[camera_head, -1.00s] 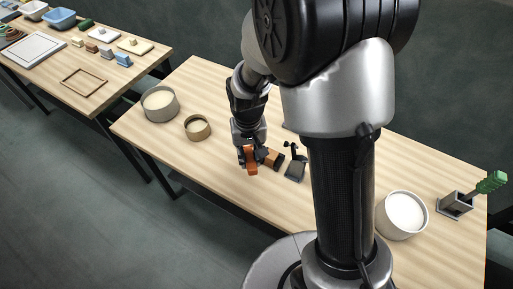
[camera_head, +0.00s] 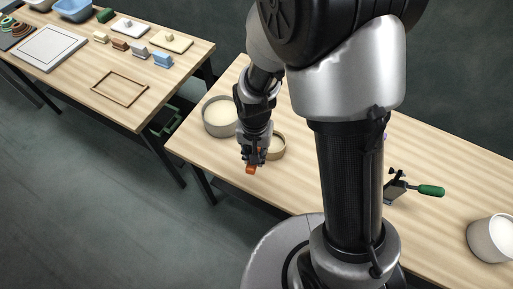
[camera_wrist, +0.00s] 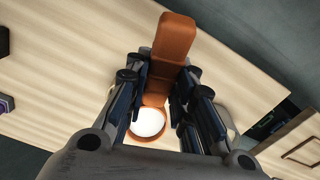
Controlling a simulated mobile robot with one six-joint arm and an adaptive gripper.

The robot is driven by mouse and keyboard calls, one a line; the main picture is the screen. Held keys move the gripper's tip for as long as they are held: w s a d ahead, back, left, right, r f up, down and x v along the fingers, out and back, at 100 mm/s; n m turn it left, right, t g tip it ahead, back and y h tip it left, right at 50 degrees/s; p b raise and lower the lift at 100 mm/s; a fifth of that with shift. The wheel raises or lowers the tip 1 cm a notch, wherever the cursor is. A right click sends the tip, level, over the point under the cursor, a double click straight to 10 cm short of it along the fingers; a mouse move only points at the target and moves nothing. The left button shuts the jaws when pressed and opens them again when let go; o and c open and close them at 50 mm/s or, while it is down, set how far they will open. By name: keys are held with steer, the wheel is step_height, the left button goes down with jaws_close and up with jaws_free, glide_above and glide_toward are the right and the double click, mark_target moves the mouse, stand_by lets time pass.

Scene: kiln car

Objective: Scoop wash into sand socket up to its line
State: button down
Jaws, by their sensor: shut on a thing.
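My gripper (camera_head: 255,158) is shut on an orange scoop (camera_head: 251,169) above the near side of the table. In the wrist view the scoop's flat orange handle (camera_wrist: 174,42) runs up from between the jaws. At its lower end is an orange-rimmed round of white (camera_wrist: 148,122), which looks like a filled scoop bowl. A tan round pot (camera_head: 279,146) with cream contents stands just behind and right of my gripper, partly hidden. A larger grey pot (camera_head: 219,128) with cream contents stands to its left. No fill line is readable, and I cannot tell which vessel is the socket.
A white tub (camera_head: 484,245) with white contents stands at the right. A dark tool with a green handle (camera_head: 431,190) lies between it and my arm. A second table at the left holds a wooden frame (camera_head: 119,88), small blocks and a white board (camera_head: 48,48).

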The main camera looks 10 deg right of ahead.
steer(key=shift+a+f, duration=0.1)
steer(key=shift+f, duration=0.1)
steer(key=shift+f+b, duration=0.6)
steer(key=shift+b, duration=0.05)
steer(key=b, duration=0.2)
steer(key=f+y+b, duration=0.1)
steer(key=shift+s+d+f+b, duration=0.3)
steer(key=shift+s+d+b, duration=0.05)
steer(key=shift+s, duration=0.05)
steer(key=shift+a, duration=0.1)
steer(key=shift+d+r+g+y+b, duration=0.25)
steer(key=shift+r+g+y+b, duration=0.1)
steer(key=shift+r+y+b, duration=0.15)
steer(key=shift+d+r+g+y+b, duration=0.25)
steer(key=shift+r+g+y, duration=0.15)
steer(key=shift+y, duration=0.2)
